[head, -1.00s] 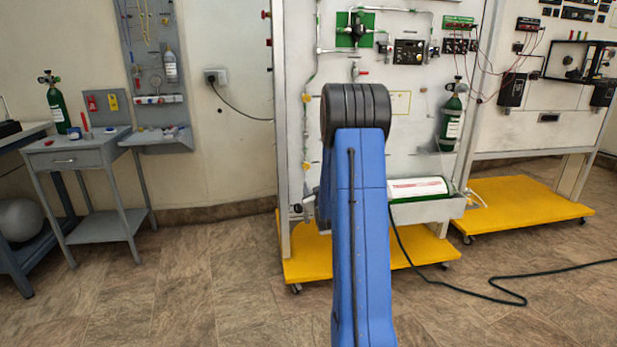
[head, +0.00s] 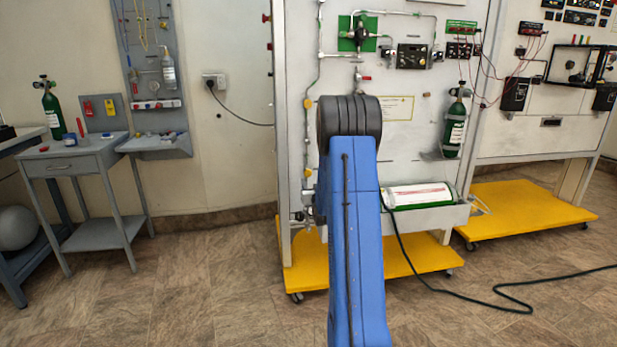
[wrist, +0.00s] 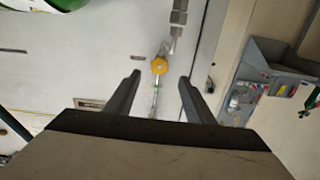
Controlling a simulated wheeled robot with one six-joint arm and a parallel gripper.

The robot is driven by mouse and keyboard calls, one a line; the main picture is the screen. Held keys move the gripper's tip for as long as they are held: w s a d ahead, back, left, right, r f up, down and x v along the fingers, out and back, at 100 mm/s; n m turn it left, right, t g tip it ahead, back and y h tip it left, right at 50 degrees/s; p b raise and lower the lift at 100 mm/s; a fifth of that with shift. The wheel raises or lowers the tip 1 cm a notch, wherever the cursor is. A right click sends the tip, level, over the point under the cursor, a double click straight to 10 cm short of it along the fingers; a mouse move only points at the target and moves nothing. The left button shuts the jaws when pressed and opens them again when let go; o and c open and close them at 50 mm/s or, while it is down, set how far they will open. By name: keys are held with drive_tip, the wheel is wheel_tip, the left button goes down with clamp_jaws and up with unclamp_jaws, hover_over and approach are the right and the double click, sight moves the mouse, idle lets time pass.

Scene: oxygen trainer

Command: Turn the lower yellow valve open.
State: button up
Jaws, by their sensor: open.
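The lower yellow valve (head: 307,172) sits on the thin vertical pipe near the left edge of the white panel, below another yellow valve (head: 308,103). In the wrist view a yellow valve (wrist: 160,66) shows on a pipe, with a metal fitting close by; it looks like the lower one. My gripper (wrist: 160,79) is open and empty. Its two dark fingers point toward the panel, and the valve appears between and just past the fingertips. I cannot tell the remaining distance. In the head view my blue arm hides most of the gripper.
A horizontal green and white cylinder (head: 418,194) lies in a tray low on the panel. An upright green cylinder (head: 455,125) hangs on the right. The panel stands on a yellow base (head: 415,255). A black cable (head: 440,282) crosses the floor. A grey table (head: 75,160) stands at left.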

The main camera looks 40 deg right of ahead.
sight(308, 174)
drive_tip(key=x, duration=0.8)
drive_tip(key=shift+w+d, duration=0.25)
drive_tip(key=shift+w, duration=0.05)
drive_tip(key=c, duration=1.1)
